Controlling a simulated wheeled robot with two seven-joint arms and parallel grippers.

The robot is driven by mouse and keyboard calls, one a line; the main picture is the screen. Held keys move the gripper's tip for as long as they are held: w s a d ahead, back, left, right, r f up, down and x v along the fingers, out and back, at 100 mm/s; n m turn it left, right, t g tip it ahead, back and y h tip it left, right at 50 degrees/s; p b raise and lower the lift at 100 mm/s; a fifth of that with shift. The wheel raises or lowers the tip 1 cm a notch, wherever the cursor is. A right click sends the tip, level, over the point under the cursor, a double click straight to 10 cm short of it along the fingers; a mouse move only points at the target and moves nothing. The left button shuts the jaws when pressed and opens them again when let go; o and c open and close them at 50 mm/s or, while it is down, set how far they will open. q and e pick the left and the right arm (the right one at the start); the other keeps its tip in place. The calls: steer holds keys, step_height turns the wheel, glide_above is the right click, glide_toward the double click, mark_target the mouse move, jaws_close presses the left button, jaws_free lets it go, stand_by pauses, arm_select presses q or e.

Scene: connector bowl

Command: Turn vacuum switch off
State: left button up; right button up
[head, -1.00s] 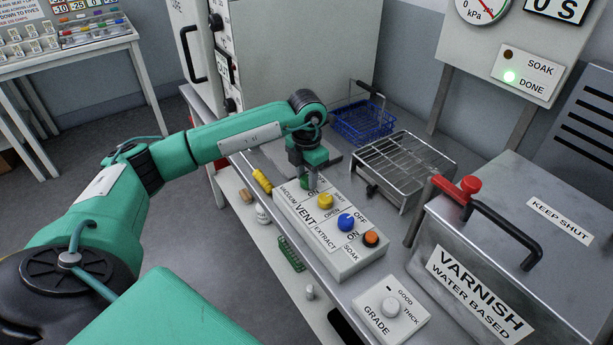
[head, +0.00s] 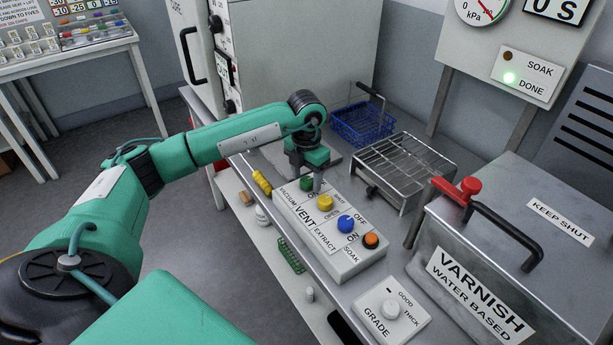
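The switch box (head: 345,262) is a long pale box on the metal bench with a row of coloured knobs. The green knob (head: 306,184) sits at its far left end, beside the VACUUM label, and is partly exposed. My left gripper (head: 318,188) points down over this end, with its finger just right of the green knob and near the yellow knob (head: 325,202). I cannot tell whether it touches either knob, nor how far its fingers are apart. My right gripper is not in view.
A blue knob (head: 346,223) and an orange knob (head: 371,240) are farther along the box. A wire rack (head: 405,165), a blue basket (head: 362,125) and the varnish tank (head: 480,270) stand close by. A GRADE dial box (head: 390,311) is in front.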

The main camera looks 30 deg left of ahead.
mark_target(307, 179)
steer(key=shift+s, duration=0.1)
arm_select(q)
steer(key=shift+r, duration=0.2)
step_height(307, 179, up, 6)
steer(key=shift+r+b, duration=0.25)
steer(key=shift+b, duration=0.2)
step_height(307, 179, up, 7)
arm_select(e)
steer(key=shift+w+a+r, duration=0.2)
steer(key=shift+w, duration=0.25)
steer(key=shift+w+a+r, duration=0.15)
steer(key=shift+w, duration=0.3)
arm_select(q)
steer(key=shift+f, duration=0.15)
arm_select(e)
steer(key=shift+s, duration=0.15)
